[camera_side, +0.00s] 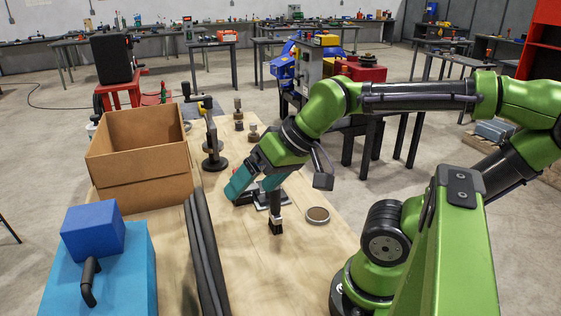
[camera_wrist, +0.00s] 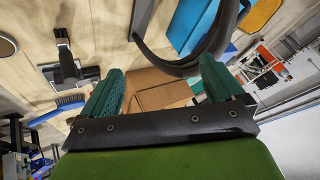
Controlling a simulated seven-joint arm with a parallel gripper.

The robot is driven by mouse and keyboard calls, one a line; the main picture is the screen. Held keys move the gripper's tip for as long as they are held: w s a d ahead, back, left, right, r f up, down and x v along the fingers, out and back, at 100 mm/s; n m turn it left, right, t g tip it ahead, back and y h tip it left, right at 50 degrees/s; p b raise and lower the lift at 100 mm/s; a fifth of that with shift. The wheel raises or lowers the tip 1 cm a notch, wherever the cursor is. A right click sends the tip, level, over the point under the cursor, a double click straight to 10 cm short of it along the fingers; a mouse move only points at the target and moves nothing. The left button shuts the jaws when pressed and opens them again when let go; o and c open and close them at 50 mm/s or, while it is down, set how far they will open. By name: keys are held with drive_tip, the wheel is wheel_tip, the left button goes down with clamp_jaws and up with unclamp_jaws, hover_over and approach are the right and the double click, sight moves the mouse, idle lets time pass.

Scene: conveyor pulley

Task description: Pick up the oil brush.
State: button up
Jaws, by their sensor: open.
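A cardboard box (camera_side: 140,150) stands at left. Dark hoses (camera_side: 205,250) run along the table beside a blue case (camera_side: 105,270). Black metal parts (camera_side: 213,145) stand behind. Bare wood lies in front.

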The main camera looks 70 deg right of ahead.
drive_tip(key=c, duration=0.6)
drive_tip(key=shift+d, duration=0.1)
drive_tip(key=n+g+h, duration=0.2)
drive_tip(key=n+g, duration=0.1)
drive_tip(key=g, duration=0.4)
hover_over(275, 200)
drive_tip(key=d, duration=0.2)
drive_tip(key=f, duration=0.2)
drive_tip(key=n, duration=0.3)
wheel_tip(275, 200, down, 10)
drive_tip(key=shift+w+a+f, duration=0.1)
drive_tip(key=shift+a, duration=0.05)
drive_tip(key=shift+w+a+f, duration=0.1)
drive_tip(key=shift+a+f, duration=0.05)
drive_tip(key=shift+f, duration=1.2)
drive_tip(key=shift+w+a+f, duration=0.1)
drive_tip(key=shift+f, duration=1.25)
